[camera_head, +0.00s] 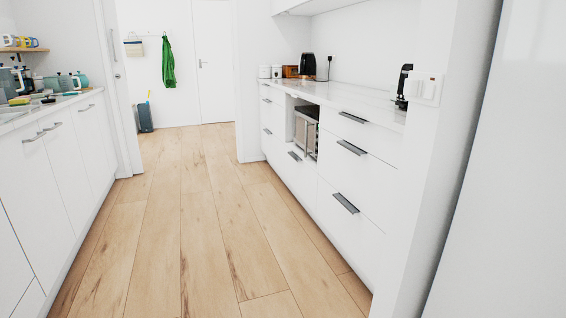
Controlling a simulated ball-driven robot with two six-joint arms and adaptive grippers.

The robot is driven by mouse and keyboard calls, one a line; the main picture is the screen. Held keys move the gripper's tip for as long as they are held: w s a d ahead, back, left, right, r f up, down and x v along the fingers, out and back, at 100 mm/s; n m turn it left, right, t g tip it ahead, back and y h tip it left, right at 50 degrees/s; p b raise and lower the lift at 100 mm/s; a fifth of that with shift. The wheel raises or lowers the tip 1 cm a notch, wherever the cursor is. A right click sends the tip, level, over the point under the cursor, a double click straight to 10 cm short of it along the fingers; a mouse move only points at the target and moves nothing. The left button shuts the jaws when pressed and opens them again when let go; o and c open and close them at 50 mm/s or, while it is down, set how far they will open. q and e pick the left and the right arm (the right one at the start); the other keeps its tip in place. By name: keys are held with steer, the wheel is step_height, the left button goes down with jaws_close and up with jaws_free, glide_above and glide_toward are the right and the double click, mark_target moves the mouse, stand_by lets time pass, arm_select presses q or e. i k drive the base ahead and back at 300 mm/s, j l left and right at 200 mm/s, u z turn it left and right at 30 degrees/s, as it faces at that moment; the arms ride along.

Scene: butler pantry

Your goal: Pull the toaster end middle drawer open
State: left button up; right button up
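The right counter run has white drawer fronts with dark bar handles, and all look shut. At its near end is a stack of three drawers; the middle drawer front (345,175) has its handle (351,148) near its top edge. A far stack, with a drawer front (272,116) and small handles, stands past an open niche. A black appliance (307,65) stands at the counter's far end. Another black appliance (404,88) is partly hidden at the near end. I cannot tell which one is the toaster. Neither gripper is in view.
The wood floor (190,220) between the two counter runs is clear. White cabinets (60,170) line the left side. A white wall end (425,160) with a switch stands close on the right. The niche holds a metal-framed item (306,130). A dark bin (144,117) stands far back.

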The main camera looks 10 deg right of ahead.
mark_target(368, 182)
steer(key=i+z, duration=0.1)
steer(key=i, duration=0.65)
steer(key=i+j, duration=0.15)
steer(key=i, duration=0.6)
steer(key=i+j+z, duration=0.15)
steer(key=i, duration=0.65)
steer(key=i+z, duration=0.15)
steer(key=i, duration=0.05)
